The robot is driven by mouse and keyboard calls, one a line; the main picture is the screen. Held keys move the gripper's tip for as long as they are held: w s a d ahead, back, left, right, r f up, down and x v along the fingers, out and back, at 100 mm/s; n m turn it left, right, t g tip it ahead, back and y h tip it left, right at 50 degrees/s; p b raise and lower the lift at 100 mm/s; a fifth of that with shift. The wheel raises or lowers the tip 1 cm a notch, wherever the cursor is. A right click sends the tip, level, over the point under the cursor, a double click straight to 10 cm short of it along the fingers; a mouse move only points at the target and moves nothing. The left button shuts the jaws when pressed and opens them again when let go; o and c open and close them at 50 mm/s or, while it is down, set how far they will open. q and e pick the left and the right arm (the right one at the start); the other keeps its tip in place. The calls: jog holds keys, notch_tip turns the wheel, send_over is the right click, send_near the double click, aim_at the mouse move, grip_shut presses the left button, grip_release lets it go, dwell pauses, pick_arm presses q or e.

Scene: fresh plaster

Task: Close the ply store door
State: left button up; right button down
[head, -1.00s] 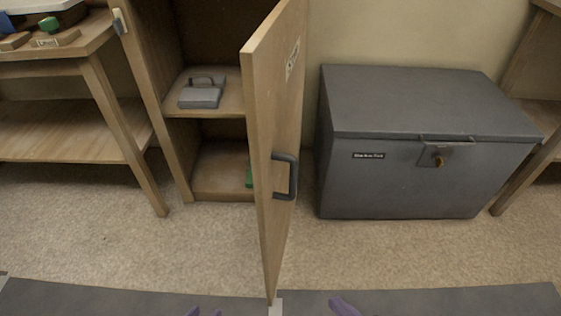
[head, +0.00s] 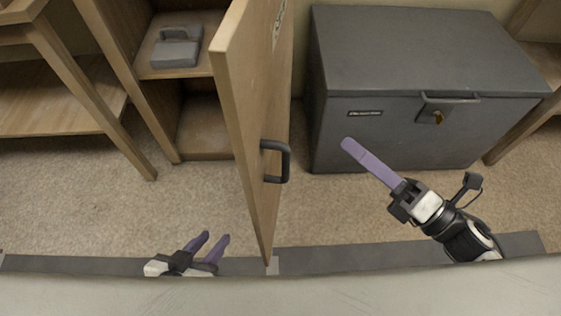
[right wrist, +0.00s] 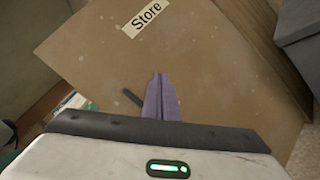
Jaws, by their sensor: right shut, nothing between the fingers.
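The wooden ply store door (head: 247,110) stands wide open, swung out towards me, with a dark bar handle (head: 276,161) on its right-hand face. In the right wrist view the door face (right wrist: 215,70) fills the middle, with a "Store" label (right wrist: 144,18). My right gripper (head: 348,144) is to the right of the door, fingers together and empty, apart from the handle in the head view. Its purple fingers (right wrist: 161,98) show in front of the door face. My left gripper (head: 215,239) is low, left of the door, with its two fingers apart and nothing between them.
The open cabinet (head: 205,125) holds a grey case (head: 177,47) on its shelf. A dark grey chest (head: 420,85) with a latch stands right of the door. A wooden bench (head: 85,95) stands at left. Speckled floor (head: 110,205) lies clear in front of the cabinet.

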jog(key=s+r+n+g+y, duration=0.1)
jog(key=s+n+g+y, duration=0.3)
jog(key=n+g, duration=0.85)
jog(key=n+t+p, duration=0.2)
jog(key=n, duration=0.3)
send_near(258, 168)
jog(key=shift+h, duration=0.4)
jog(key=a, duration=0.4)
jog(key=w+a, duration=0.1)
jog(key=a, duration=0.1)
jog(key=shift+a+r, duration=0.15)
